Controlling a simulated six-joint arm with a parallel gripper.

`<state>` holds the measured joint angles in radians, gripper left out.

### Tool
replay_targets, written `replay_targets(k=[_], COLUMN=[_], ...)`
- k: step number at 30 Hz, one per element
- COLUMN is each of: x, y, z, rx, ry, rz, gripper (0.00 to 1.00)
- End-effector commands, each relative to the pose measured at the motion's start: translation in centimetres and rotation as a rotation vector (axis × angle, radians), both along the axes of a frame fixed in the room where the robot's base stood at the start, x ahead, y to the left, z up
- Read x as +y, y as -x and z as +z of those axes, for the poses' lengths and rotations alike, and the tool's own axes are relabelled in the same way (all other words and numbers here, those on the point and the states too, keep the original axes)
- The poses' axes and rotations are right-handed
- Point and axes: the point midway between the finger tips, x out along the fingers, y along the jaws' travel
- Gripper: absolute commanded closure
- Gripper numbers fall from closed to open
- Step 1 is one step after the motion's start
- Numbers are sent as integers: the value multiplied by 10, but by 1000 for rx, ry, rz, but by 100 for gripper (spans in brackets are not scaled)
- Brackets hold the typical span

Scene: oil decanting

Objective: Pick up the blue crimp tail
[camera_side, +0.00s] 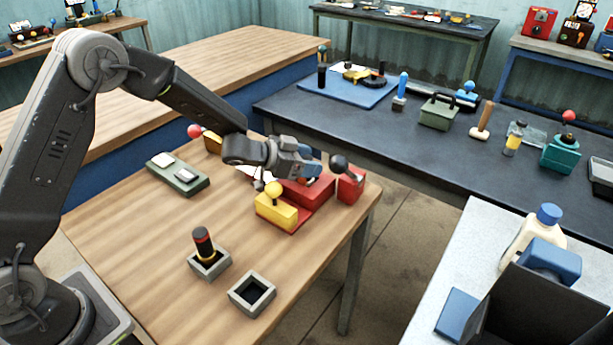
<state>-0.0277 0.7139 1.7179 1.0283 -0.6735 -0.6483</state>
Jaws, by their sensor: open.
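My gripper (300,161) is open above the wooden table, close over a red block-shaped fixture (316,187). A small blue piece (312,172) shows at the gripper's fingertips. It may be the blue crimp tail, but the fingers cover much of it. I cannot tell whether it lies between the fingers or touches them.
A yellow block with a ball knob (277,210) and a red block with a black knob (350,184) flank the red fixture. A grey-green box (177,175), a socket with a black-and-red handle (204,246) and an empty square socket (251,294) stand on the table.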

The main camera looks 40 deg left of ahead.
Motion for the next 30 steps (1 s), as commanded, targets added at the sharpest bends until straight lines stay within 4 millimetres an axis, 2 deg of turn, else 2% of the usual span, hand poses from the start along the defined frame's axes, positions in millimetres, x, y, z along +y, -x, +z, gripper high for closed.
replay_targets(k=[4,12,30], x=[-7,-8,-8], y=[-10,-12,-12], z=[-5,-6,-5], rx=[0,1,-2], ry=[0,1,1], rz=[-1,0,0], gripper=[39,41,96])
